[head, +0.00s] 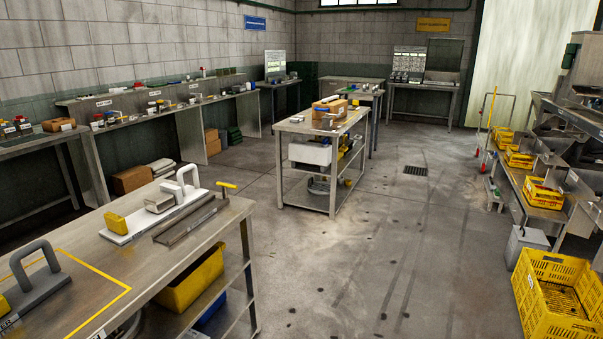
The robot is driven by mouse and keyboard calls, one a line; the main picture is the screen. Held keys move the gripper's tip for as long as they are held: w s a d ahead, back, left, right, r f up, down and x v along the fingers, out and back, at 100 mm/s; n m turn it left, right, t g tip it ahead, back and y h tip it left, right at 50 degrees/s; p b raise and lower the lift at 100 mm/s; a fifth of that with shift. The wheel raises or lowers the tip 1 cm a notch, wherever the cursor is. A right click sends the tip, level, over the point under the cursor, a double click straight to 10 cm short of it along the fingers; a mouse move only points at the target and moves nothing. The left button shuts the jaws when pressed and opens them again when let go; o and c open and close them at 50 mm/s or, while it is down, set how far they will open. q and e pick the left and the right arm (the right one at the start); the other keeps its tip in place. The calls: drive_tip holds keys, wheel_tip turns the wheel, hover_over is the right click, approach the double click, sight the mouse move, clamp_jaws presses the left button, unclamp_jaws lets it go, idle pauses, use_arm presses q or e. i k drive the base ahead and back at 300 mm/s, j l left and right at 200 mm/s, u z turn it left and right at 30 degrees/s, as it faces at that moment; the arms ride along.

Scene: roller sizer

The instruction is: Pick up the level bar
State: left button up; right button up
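A long dark grey metal bar (187,217), which looks like the level bar, lies flat near the far edge of the steel workbench (150,262) at the left front. It lies beside a white board (120,237) that carries a yellow block (116,222) and a white arched handle (188,178). A yellow-handled piece (227,186) stands at the bench's far right corner. A grey tool with a looped handle (36,262) sits at the near left, partly cut off by the frame. Neither of my grippers is in view.
A yellow outline (105,308) marks the near bench top. A wheeled-looking steel table (322,126) stands mid-room. Yellow crates (555,295) line the right side. The concrete floor (380,250) between is clear.

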sight(337, 97)
drive_tip(key=i+l+z, duration=0.3)
drive_tip(key=i, duration=0.6)
drive_tip(key=i+z, duration=0.3)
drive_tip(key=i, duration=2.4)
drive_tip(key=i+u, duration=0.1)
drive_tip(key=i, duration=0.35)
drive_tip(key=i+l+u, duration=0.15)
drive_tip(key=i, duration=0.3)
drive_tip(key=i+l+u, duration=0.1)
drive_tip(key=i, duration=0.35)
drive_tip(key=i+l+u, duration=0.15)
drive_tip(key=i, duration=0.25)
drive_tip(key=i+l+u, duration=0.2)
drive_tip(key=i, duration=0.25)
drive_tip(key=i+l+u, duration=0.15)
drive_tip(key=i, duration=0.25)
